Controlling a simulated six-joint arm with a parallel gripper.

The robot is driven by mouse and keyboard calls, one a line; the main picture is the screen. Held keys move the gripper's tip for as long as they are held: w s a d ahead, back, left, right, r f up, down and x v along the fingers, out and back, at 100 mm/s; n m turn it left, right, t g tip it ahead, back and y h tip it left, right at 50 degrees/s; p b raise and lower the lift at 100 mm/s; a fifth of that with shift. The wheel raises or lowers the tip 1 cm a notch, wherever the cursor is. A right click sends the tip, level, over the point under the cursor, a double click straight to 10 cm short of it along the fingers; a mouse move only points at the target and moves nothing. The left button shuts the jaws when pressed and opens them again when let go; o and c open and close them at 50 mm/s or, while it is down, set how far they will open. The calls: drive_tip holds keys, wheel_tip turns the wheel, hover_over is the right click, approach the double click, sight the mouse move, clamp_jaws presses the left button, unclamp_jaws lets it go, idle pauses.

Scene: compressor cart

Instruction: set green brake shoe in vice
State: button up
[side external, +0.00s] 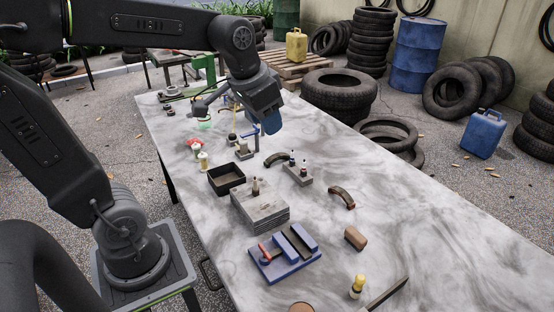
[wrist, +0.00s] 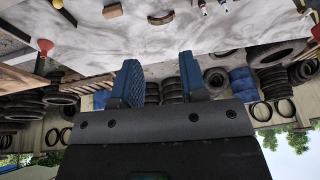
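My gripper (side external: 268,122) hangs above the far half of the marble table, fingers pointing away from my base. In the wrist view my two blue fingers (wrist: 160,82) stand apart with nothing between them. A dark, possibly green, curved shoe (side external: 276,159) lies below my gripper in the picture. A second, brownish curved shoe (side external: 341,197) lies further right; a brown curved piece (wrist: 160,18) shows in the wrist view. The green colour is hard to confirm.
A stacked grey block (side external: 260,207) and a black open tray (side external: 227,179) stand left of the shoes. A small grey holder with upright pieces (side external: 298,174) stands between the shoes. A brown block (side external: 355,238) and a yellow-topped bottle (side external: 357,286) are at right. The far right tabletop is clear.

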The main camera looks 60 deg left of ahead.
drive_tip(key=w+a+f+g, duration=0.2)
drive_tip(key=w+a, duration=0.6)
drive_tip(key=w, duration=0.1)
drive_tip(key=g, duration=0.2)
hover_over(273, 157)
wheel_tip(273, 157, down, 16)
drive_tip(key=r, duration=0.1)
drive_tip(key=shift+h, duration=0.3)
wheel_tip(273, 157, down, 8)
drive_tip(key=shift+f, duration=0.2)
drive_tip(key=shift+s+f, duration=0.1)
drive_tip(key=shift+f, duration=2.85)
clamp_jaws()
drive_tip(key=shift+r, duration=0.1)
